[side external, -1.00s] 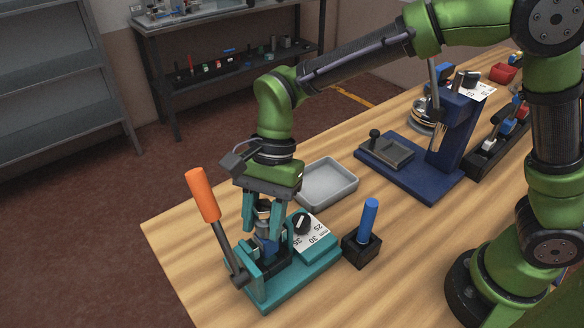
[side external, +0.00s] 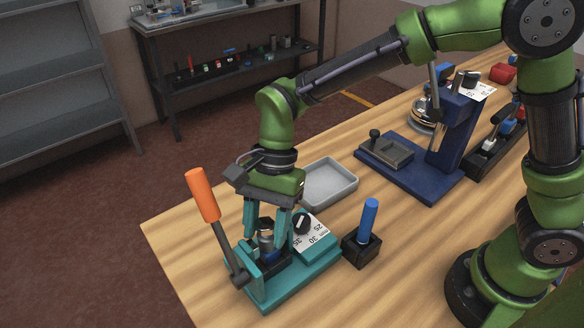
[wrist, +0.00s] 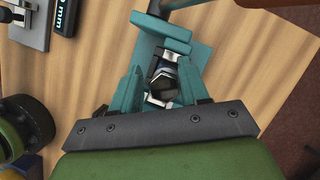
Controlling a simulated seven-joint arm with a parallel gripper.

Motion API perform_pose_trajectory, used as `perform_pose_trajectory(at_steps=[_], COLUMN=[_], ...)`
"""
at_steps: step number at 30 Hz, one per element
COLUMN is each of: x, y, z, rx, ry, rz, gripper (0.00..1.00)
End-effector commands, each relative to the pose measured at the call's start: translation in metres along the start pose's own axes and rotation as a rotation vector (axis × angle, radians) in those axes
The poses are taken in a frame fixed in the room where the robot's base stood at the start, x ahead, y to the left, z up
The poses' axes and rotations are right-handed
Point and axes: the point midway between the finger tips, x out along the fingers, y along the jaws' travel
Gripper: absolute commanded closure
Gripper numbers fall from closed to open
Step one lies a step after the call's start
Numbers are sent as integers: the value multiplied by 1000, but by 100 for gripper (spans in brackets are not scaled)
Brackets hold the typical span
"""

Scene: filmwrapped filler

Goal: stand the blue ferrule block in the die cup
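The blue ferrule block (side external: 271,257) is low in the dark die cup of the teal press (side external: 315,270), mostly hidden by the fingers and the press. A metal hex-topped part (side external: 265,226) shows above it, and also between the fingers in the wrist view (wrist: 163,85). The block looks roughly upright; its full seating is hidden. My gripper (side external: 267,240) is right over the cup, with its teal fingers on either side of the metal part. The fingers look spread, with narrow gaps beside that part.
The orange-handled lever (side external: 203,195) rises close on the left of my gripper. A dial with a number card (side external: 311,232) and a black holder with a blue peg (side external: 362,247) are to the right. A grey tray (side external: 329,184) and a navy fixture (side external: 425,180) stand behind.

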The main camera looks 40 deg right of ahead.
Motion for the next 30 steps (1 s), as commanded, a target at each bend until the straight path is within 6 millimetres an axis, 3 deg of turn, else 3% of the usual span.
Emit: perform_pose_trajectory(at_steps=[7, 11, 30], x=[0, -10, -148], y=[-5, -6, -1], z=[0, 0, 0], rx=[-4, -5, 0], ry=[1, 1, 1], rz=[-14, -17, -7], gripper=[33, 33, 33])
